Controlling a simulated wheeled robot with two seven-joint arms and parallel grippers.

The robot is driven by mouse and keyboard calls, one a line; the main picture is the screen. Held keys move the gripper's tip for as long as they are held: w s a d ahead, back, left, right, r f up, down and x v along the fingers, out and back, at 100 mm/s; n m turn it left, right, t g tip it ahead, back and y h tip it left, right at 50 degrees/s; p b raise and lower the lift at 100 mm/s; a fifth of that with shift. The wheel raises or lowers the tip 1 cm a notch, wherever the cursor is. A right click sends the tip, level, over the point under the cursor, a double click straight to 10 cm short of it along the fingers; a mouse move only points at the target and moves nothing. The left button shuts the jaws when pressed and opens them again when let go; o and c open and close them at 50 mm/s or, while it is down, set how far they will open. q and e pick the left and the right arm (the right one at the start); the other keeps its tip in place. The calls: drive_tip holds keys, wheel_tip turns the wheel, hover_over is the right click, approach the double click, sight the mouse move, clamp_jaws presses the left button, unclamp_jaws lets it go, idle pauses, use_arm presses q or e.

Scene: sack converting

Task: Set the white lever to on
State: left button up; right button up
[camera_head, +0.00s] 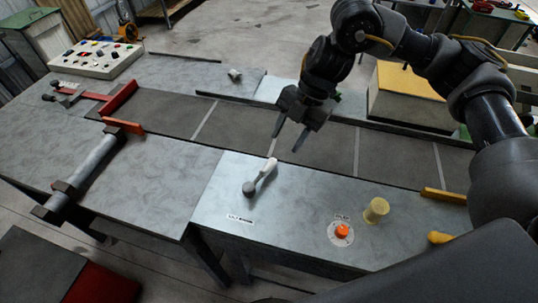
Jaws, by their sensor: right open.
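The white lever (267,170) stands on the grey metal table top, near the front edge of the dark conveyor strip. Its white handle slants up and to the right from a round grey pivot (248,188). A small label (240,219) lies in front of it, too small to read. My right gripper (288,146) is open and empty, with its fingers pointing down above the dark strip. It is just behind and to the right of the handle's tip, and apart from it as far as I can tell. My left gripper is not in view.
An orange button (342,231) and a yellow translucent cup-like piece (376,209) are on the table to the right. A red frame (120,97) and a grey cylinder (88,165) are at left. A control panel (97,58) stands at the back left. The table around the lever is clear.

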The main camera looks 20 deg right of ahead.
sight(270, 164)
drive_tip(key=x, duration=0.2)
drive_tip(key=p+x, duration=0.1)
drive_tip(key=x, duration=0.2)
drive_tip(key=shift+w+a+r, duration=0.1)
drive_tip(key=shift+w, duration=0.05)
drive_tip(key=shift+w+a+f+p, duration=0.2)
drive_tip(key=shift+w+f, duration=0.1)
drive_tip(key=shift+f, duration=0.15)
drive_tip(key=shift+w+a+f+p, duration=0.15)
drive_tip(key=shift+w+f, duration=0.1)
drive_tip(key=shift+f, duration=0.2)
drive_tip(key=shift+x, duration=1.1)
drive_tip(key=shift+s+f+p, duration=0.2)
drive_tip(key=shift+s+p, duration=0.1)
drive_tip(key=shift+p, duration=0.05)
drive_tip(key=shift+s+a+f, duration=0.15)
drive_tip(key=shift+w+f, duration=0.25)
drive_tip(key=shift+f, duration=0.05)
drive_tip(key=shift+s+r, duration=0.1)
drive_tip(key=shift+s, duration=0.05)
drive_tip(key=c, duration=0.6)
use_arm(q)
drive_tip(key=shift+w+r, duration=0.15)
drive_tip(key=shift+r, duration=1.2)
use_arm(e)
clamp_jaws()
